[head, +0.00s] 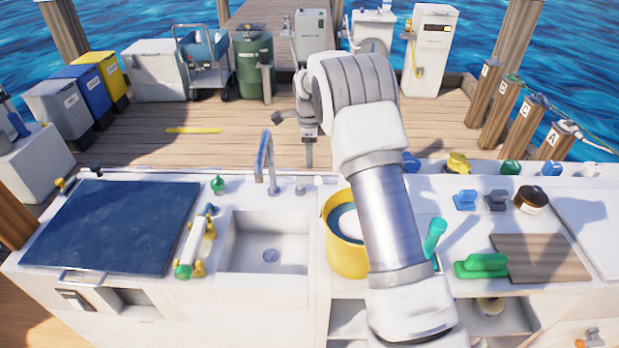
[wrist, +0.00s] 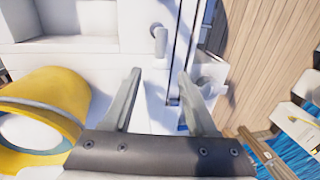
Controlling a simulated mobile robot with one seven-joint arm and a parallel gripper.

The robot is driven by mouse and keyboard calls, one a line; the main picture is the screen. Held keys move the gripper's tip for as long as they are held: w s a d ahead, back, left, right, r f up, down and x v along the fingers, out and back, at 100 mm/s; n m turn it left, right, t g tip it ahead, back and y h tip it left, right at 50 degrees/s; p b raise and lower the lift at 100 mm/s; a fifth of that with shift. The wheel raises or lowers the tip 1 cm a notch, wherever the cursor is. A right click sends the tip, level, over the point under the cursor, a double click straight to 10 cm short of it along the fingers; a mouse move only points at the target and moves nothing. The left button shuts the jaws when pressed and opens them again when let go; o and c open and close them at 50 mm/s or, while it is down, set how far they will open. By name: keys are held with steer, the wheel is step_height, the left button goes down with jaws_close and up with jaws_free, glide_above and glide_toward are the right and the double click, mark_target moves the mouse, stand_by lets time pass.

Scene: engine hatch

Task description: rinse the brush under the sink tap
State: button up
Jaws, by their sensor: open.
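The sink (head: 268,241) is a white basin in the counter, empty apart from its drain. The grey tap (head: 265,165) stands at its back edge, and no water shows. A teal upright handle (head: 434,238) stands closer, partly behind my arm; I cannot tell which is the brush. My gripper (head: 308,155) is right of the tap, above the counter's back edge. In the wrist view my gripper (wrist: 160,100) has its fingers apart with nothing between them. The sink's corner (wrist: 65,45) shows there at upper left.
A yellow bucket (head: 346,245) stands right of the sink, partly behind my arm, and shows in the wrist view (wrist: 75,85). A dark blue hatch panel (head: 113,225) and a white-and-yellow tube (head: 192,245) lie left. A brown board (head: 545,258) lies right.

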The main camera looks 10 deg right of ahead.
mark_target(310, 179)
steer(key=f, duration=0.3)
steer(key=w+f, duration=0.1)
steer(key=f, duration=0.3)
steer(key=w+f, duration=0.1)
steer(key=f, duration=0.3)
steer(key=shift+w+d+f, duration=0.1)
steer(key=shift+w+d, duration=0.05)
steer(key=shift+d, duration=0.05)
steer(key=shift+c, duration=0.2)
jaws_close()
stand_by(0.8)
